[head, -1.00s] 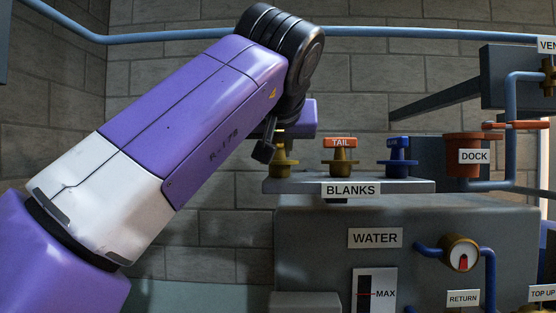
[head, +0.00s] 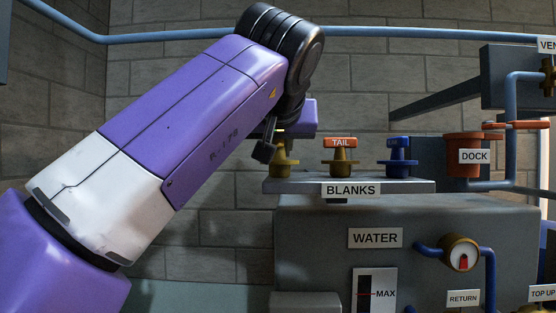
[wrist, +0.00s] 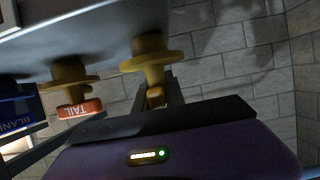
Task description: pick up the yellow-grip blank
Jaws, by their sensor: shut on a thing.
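The yellow-grip blank (head: 285,168) is the left one of three on the shelf labelled BLANKS (head: 300,186). It stands upright, and its top is partly hidden by my gripper (head: 266,148). In the wrist view, which is upside down, the yellow-grip blank (wrist: 147,55) has its flange and base against the shelf (wrist: 90,40). My gripper (wrist: 157,99) is shut on its grip there. I see no gap between the blank and the shelf.
A brass blank with an orange TAIL grip (head: 341,160) stands just right of it, then a blue blank (head: 401,160). A DOCK pot (head: 463,168) and blue pipes are farther right. A grey WATER tank (head: 440,216) is below. The wall behind is brick.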

